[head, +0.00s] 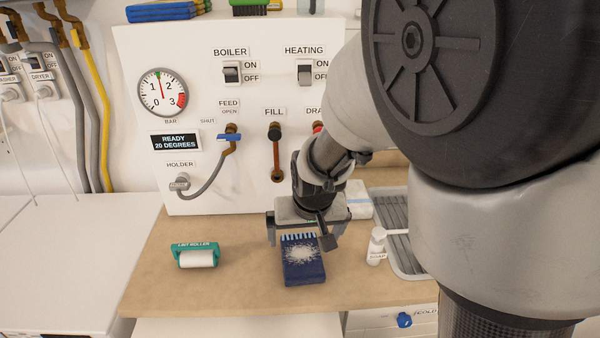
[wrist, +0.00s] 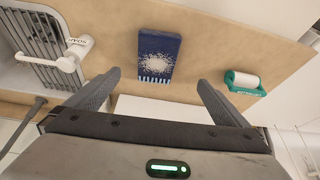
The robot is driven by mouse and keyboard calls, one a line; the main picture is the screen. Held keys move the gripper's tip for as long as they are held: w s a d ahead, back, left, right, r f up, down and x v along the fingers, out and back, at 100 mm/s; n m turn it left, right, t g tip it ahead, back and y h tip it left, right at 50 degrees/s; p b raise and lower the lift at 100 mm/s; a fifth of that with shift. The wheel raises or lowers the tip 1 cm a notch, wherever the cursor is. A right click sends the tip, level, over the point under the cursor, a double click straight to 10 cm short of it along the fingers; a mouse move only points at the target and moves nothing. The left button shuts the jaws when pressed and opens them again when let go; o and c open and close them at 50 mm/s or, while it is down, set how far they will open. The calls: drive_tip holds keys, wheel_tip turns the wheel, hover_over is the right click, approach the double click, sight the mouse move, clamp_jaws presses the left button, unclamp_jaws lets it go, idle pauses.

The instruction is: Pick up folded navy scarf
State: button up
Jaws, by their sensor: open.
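The folded navy scarf (head: 303,268) lies flat on the wooden counter. It is dark blue with a white speckled patch on top and a pale fringe along the edge towards the wall panel. In the wrist view the scarf (wrist: 159,55) lies beyond the fingertips, roughly centred between them. My gripper (head: 308,235) is open and empty, above the counter near the fringed end of the scarf. In the wrist view my gripper (wrist: 158,80) shows its two fingers spread wider than the scarf. I cannot tell its exact height above the scarf.
A green lint roller (head: 196,256) lies left of the scarf. A white soap bottle (head: 376,247) stands to the right, beside the grey draining sink (head: 408,262). A white boiler panel (head: 135,125) with switches and a hose rises behind. Bare counter (head: 245,285) separates roller and scarf.

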drive_tip(key=w, duration=0.1)
drive_tip(key=b, duration=0.4)
hover_over(302, 252)
drive_tip(key=s, duration=0.3)
drive_tip(key=f, duration=1.1)
drive_tip(key=shift+s+d, duration=0.1)
drive_tip(key=shift+s, duration=0.1)
drive_tip(key=shift+w+x, duration=0.2)
drive_tip(key=shift+x, duration=1.35)
drive_tip(key=shift+w+x, duration=0.25)
drive_tip(key=shift+x, duration=1.3)
drive_tip(key=shift+r, duration=0.25)
drive_tip(key=c, duration=1.2)
